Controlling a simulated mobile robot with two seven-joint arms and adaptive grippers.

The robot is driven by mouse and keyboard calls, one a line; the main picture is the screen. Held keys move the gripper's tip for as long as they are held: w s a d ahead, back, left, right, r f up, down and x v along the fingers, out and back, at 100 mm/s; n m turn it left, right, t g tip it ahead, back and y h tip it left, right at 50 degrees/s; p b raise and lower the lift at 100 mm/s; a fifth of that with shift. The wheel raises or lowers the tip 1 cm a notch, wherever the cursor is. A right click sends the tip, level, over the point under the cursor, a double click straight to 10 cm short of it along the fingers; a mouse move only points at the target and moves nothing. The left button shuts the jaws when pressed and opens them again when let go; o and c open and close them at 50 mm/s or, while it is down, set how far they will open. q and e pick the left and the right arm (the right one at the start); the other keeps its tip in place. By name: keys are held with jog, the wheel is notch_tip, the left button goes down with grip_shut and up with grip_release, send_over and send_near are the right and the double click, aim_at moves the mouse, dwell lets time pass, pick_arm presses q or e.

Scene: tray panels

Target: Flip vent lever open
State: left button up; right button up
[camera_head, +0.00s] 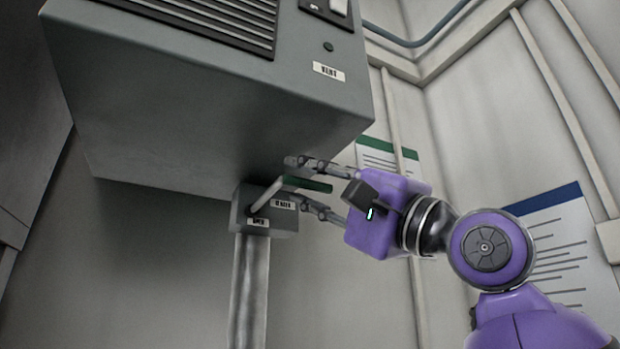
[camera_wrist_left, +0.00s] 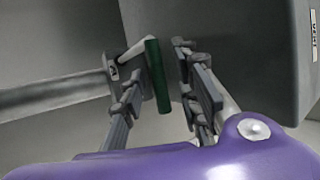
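The vent lever is a light metal rod (camera_head: 266,194) with a green handle (camera_head: 307,184). It comes out of a small grey box (camera_head: 250,207) under a large grey vent unit (camera_head: 215,120). The handle also shows in the left wrist view (camera_wrist_left: 157,78). My left gripper (camera_head: 291,179) has its two fingers apart, one on each side of the green handle. In the left wrist view, the handle lies between the fingers (camera_wrist_left: 147,55) with a gap on both sides. My right gripper is out of view.
The unit's underside is just above my left gripper's upper finger. A vertical pipe (camera_head: 249,290) runs below the small box. Posters with a green band (camera_head: 375,157) and a blue band (camera_head: 560,240) hang on the wall behind my arm. Below the gripper is free room.

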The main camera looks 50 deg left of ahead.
pick_arm(q)
jog(key=shift+c, duration=0.5)
grip_shut()
jog(key=shift+w+f, duration=0.1)
jog(key=shift+w, duration=0.1)
